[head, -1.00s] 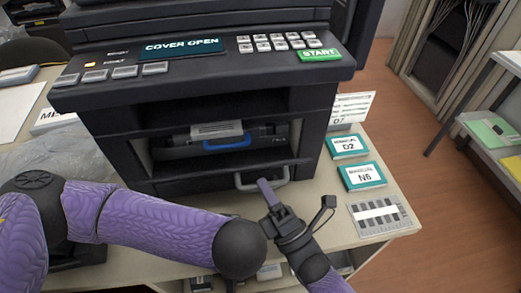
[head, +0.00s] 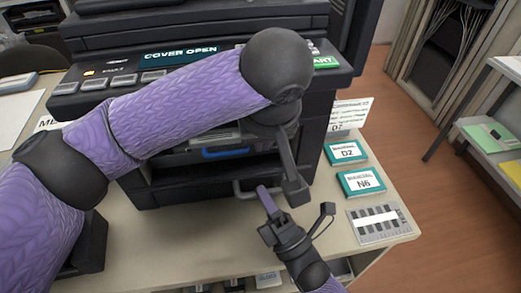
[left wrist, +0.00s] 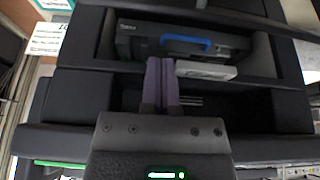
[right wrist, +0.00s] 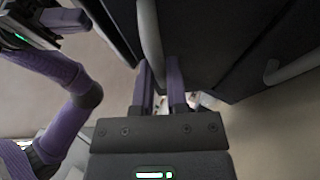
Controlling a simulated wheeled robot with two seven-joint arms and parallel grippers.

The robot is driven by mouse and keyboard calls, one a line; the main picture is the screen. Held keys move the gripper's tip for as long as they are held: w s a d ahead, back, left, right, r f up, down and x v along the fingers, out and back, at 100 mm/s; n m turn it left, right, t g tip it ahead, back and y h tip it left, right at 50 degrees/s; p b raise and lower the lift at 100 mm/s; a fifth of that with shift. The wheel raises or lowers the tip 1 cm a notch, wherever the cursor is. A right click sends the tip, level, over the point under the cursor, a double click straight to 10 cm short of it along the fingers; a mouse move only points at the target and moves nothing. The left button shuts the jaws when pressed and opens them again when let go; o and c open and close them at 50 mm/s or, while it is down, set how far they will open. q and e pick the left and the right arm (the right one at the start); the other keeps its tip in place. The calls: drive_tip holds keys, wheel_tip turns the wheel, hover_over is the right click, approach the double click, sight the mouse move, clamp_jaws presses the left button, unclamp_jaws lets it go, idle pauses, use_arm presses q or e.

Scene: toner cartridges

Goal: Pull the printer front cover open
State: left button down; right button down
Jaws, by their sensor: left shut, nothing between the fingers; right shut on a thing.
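The black printer (head: 180,185) stands on the table with its front bay open. A dark toner cartridge with a blue handle (head: 225,153) sits inside; the handle also shows in the left wrist view (left wrist: 185,42). A grey bar handle (head: 243,189) is low on the printer's front; it also shows in the right wrist view (right wrist: 150,35). My right gripper (head: 263,192) is shut on this bar handle. My left gripper (left wrist: 160,65) is shut and empty in front of the bay. My left arm hides part of the bay and control panel. I cannot tell how far the cover is tilted.
The printer display (head: 180,55) reads COVER OPEN. Teal boxes D2 (head: 346,151) and N6 (head: 361,181) and a grey striped card (head: 380,219) lie on the table right of the printer. The floor right of the table (head: 440,210) is clear.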

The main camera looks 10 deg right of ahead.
use_arm(q)
drive_tip(key=x, duration=0.9)
drive_tip(key=shift+s, duration=0.1)
use_arm(e)
drive_tip(key=shift+f, duration=0.15)
use_arm(q)
drive_tip(key=shift+s, duration=0.1)
drive_tip(key=shift+s+f, duration=0.45)
drive_tip(key=shift+s, duration=0.15)
use_arm(e)
drive_tip(key=shift+w, duration=0.1)
use_arm(q)
drive_tip(key=shift+w+f, duration=0.1)
drive_tip(key=shift+w, duration=0.05)
use_arm(e)
drive_tip(key=c, duration=0.6)
unclamp_jaws()
drive_tip(key=shift+w, duration=0.1)
drive_tip(key=shift+c, duration=0.2)
